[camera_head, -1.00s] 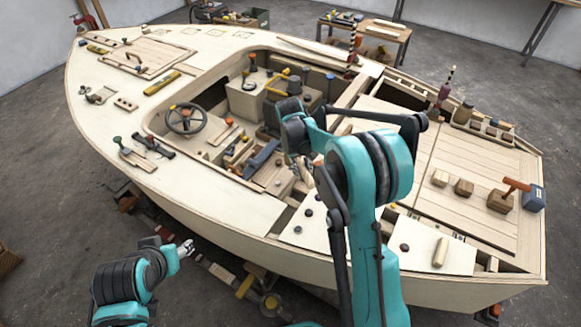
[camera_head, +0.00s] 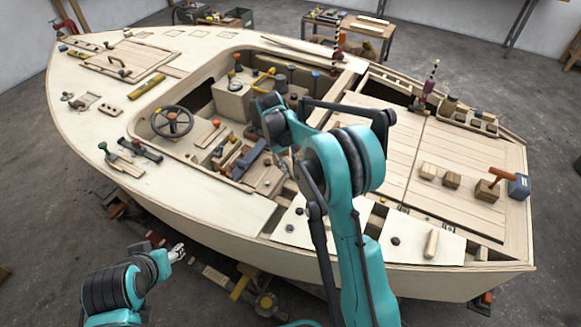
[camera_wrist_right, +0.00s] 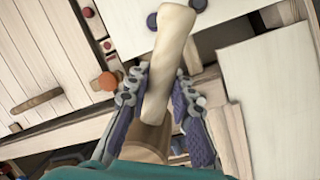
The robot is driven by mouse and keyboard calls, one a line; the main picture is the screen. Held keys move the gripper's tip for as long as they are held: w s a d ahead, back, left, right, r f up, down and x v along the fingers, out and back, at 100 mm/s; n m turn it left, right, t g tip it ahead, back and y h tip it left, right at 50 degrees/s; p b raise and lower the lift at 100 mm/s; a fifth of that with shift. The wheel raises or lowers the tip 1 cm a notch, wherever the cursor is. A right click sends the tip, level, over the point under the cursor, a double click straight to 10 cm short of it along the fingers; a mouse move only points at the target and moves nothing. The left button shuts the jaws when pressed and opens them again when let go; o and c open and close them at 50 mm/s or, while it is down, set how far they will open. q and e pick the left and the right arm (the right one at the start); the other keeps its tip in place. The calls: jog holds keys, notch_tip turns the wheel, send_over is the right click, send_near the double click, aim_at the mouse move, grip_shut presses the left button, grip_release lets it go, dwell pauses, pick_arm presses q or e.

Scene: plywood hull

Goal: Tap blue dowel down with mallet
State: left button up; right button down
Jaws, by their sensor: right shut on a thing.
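My right gripper (camera_wrist_right: 158,100) is shut on a pale wooden rod (camera_wrist_right: 172,60) in the right wrist view. A wider brown wooden cylinder (camera_wrist_right: 148,140) sits at the rod's near end, by the palm; together they look like the mallet. In the head view my right gripper is mostly hidden behind my own arm, over the cockpit's near side. Dark blue round caps (camera_wrist_right: 152,20) show beside the rod's far end. A blue-topped peg (camera_head: 316,75) stands at the cockpit's far edge; I cannot tell which is the blue dowel. My left gripper (camera_head: 177,253) is outside the hull, its jaw opening unclear.
The plywood hull (camera_head: 215,200) fills the middle. A tool bench (camera_head: 345,28) stands behind.

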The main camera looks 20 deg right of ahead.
jog(key=w+a+b+x, duration=0.1)
jog(key=b+x, duration=0.3)
jog(key=x, duration=0.2)
notch_tip(320, 180, up, 6)
jog(key=p, duration=0.4)
jog(key=shift+s, duration=0.15)
dwell(0.3)
